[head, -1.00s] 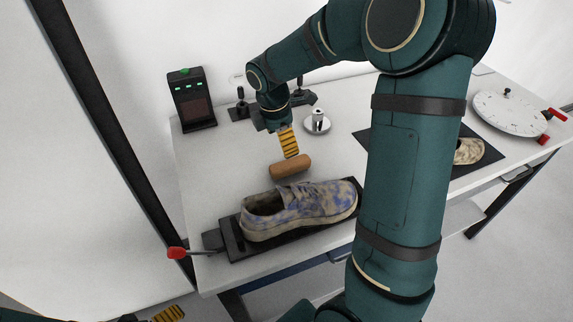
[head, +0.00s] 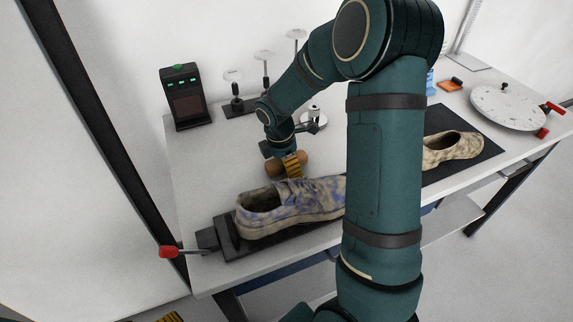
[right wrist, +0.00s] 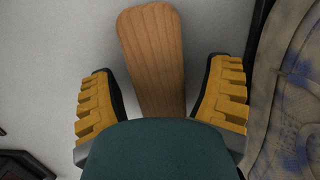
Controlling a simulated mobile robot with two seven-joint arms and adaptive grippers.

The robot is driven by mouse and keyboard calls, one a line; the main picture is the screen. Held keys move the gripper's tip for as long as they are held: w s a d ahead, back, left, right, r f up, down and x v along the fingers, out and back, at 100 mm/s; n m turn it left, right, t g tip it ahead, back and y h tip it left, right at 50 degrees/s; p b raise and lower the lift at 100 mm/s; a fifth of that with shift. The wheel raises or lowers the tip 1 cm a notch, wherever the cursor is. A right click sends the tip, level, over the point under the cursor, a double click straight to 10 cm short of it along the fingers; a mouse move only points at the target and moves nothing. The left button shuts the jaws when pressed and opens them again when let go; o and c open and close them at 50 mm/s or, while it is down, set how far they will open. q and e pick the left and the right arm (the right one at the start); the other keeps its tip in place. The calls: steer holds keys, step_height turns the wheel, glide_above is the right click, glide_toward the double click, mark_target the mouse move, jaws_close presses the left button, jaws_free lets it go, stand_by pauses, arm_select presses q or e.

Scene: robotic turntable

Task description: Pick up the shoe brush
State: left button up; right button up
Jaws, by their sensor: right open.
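The shoe brush (head: 272,169) is a brown wooden block lying on the white table just behind a stained beige and blue shoe (head: 290,205). My right gripper (head: 290,165) is down at the brush and hides part of it in the head view. In the right wrist view, the brush (right wrist: 155,60) lies lengthwise between the two spread yellow fingers of the right gripper (right wrist: 162,75), with gaps on both sides. Its near end is hidden by the dark green gripper body. A yellow finger of my left gripper (head: 170,317) shows at the bottom edge; the rest is cut off.
The shoe sits on a black mount with a red-knobbed lever (head: 168,252). Behind are a black box with green lights (head: 186,97) and several small stands (head: 236,105). A second shoe (head: 452,148) on a dark mat and a white dial (head: 508,107) are at the right.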

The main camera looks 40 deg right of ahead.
steer(key=shift+c, duration=0.3)
steer(key=c, duration=1.2)
steer(key=shift+r, duration=0.15)
step_height(320, 180, up, 10)
steer(key=shift+f+p, duration=0.1)
steer(key=shift+p, duration=1.1)
steer(key=o, duration=0.5)
steer(key=shift+c, duration=0.2)
steer(key=c, duration=0.4)
